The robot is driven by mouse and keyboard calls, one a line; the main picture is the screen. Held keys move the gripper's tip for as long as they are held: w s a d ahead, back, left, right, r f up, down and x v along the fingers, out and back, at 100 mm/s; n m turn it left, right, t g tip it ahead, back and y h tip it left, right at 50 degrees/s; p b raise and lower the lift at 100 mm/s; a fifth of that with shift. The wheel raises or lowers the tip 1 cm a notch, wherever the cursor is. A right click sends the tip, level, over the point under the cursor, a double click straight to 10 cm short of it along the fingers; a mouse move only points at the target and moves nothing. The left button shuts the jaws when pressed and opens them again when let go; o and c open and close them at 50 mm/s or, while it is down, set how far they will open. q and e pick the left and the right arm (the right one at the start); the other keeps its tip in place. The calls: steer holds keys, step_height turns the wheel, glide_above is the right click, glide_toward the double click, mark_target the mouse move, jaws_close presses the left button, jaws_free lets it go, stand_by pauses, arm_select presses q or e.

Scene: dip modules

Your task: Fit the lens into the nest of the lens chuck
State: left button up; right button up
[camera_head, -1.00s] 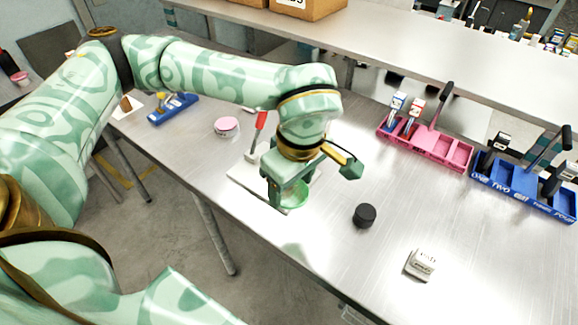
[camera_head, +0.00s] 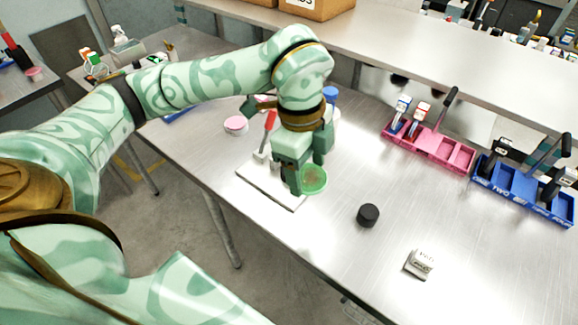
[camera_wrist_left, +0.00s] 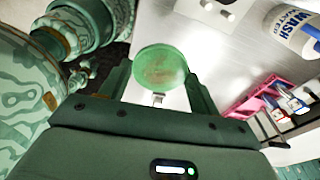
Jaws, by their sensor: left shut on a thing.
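The lens is a round, translucent green disc (camera_head: 314,181), also showing in the left wrist view (camera_wrist_left: 160,66). My left gripper (camera_head: 308,168) is shut on it, one finger on each side of its rim. The lens chuck is a pale plate (camera_head: 268,189) with a red-handled lever (camera_head: 270,120) on the bench. The gripper and lens appear over the chuck's right side. The gripper hides part of the chuck, and I cannot make out the nest or the height of the lens above it. My right gripper is not in view.
A black round piece (camera_head: 368,215) and a pale labelled block (camera_head: 419,264) lie right of the chuck. A pink-topped round tub (camera_head: 236,125) stands behind it. A blue-capped bottle, labelled WASH in the wrist view (camera_wrist_left: 292,30), stands close behind the gripper. Pink (camera_head: 452,152) and blue (camera_head: 520,197) trays are farther right.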

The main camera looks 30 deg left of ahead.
arm_select(q)
steer(key=shift+n, duration=0.6)
steer(key=shift+w+a+n, duration=0.2)
steer(key=shift+a+n, duration=0.05)
steer(key=shift+n, duration=0.05)
steer(key=w+a+f, duration=0.4)
steer(key=w+a+f+b, duration=0.1)
steer(key=w+a+f, duration=0.3)
steer(key=a+f, duration=0.1)
steer(key=shift+w+a+b, duration=0.1)
steer(key=shift+w+b, duration=0.2)
steer(key=shift+w+a+f, duration=0.1)
steer(key=shift+a+f, duration=0.05)
steer(key=shift+f, duration=0.05)
steer(key=f, duration=0.3)
steer(key=shift+w+a+f+b, duration=0.2)
steer(key=shift+f+b, duration=0.1)
steer(key=shift+b, duration=0.05)
